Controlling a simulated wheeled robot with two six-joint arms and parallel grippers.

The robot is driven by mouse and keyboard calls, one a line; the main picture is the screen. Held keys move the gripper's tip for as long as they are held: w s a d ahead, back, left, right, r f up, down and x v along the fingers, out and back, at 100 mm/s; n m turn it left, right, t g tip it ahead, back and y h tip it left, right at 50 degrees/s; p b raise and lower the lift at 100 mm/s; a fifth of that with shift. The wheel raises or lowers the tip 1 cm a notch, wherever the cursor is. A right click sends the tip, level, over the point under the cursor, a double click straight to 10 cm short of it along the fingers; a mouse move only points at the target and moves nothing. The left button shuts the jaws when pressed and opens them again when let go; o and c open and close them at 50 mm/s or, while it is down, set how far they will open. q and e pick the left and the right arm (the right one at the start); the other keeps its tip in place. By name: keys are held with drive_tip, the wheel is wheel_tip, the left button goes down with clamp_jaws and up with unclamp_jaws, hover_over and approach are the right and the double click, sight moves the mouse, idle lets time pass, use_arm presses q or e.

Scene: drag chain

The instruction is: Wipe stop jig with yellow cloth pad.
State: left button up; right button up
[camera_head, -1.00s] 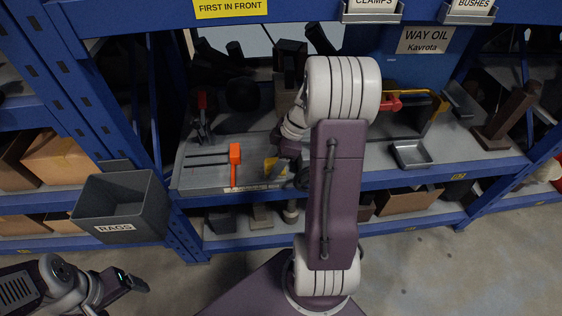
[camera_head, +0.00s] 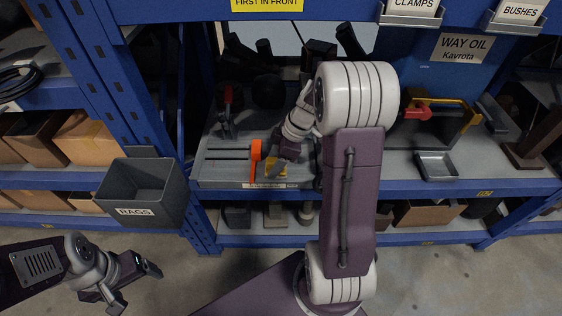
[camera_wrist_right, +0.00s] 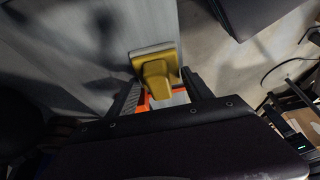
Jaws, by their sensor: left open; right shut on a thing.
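An orange upright piece, apparently the stop jig (camera_head: 255,160), stands at the front of the grey shelf tray, left of my right gripper. My right gripper (camera_head: 279,163) is shut on the yellow cloth pad (camera_head: 274,171), close beside the orange piece. In the right wrist view the yellow pad (camera_wrist_right: 155,70), with its pale base, sits between the fingers of the gripper (camera_wrist_right: 160,86). Orange (camera_wrist_right: 146,103) shows behind it; whether they touch I cannot tell. My left gripper (camera_head: 136,287) is open and empty, low at the left, in front of the shelf.
A grey RAGS bin (camera_head: 145,190) hangs at the shelf's left front. A red-handled clamp (camera_head: 228,110) stands behind the orange piece. A small grey tray (camera_head: 436,166) and a yellow-framed tool (camera_head: 440,120) are at right. The blue shelf edge (camera_head: 400,187) runs below the pad.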

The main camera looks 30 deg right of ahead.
sight(269, 160)
drive_tip(key=shift+w+a, duration=0.4)
drive_tip(key=shift+a, duration=0.35)
wheel_tip(269, 160, up, 6)
drive_tip(key=p, duration=0.4)
drive_tip(key=shift+p, duration=0.3)
drive_tip(key=shift+r+p, duration=1.15)
drive_tip(key=shift+r, duration=0.4)
drive_tip(key=shift+f, duration=0.1)
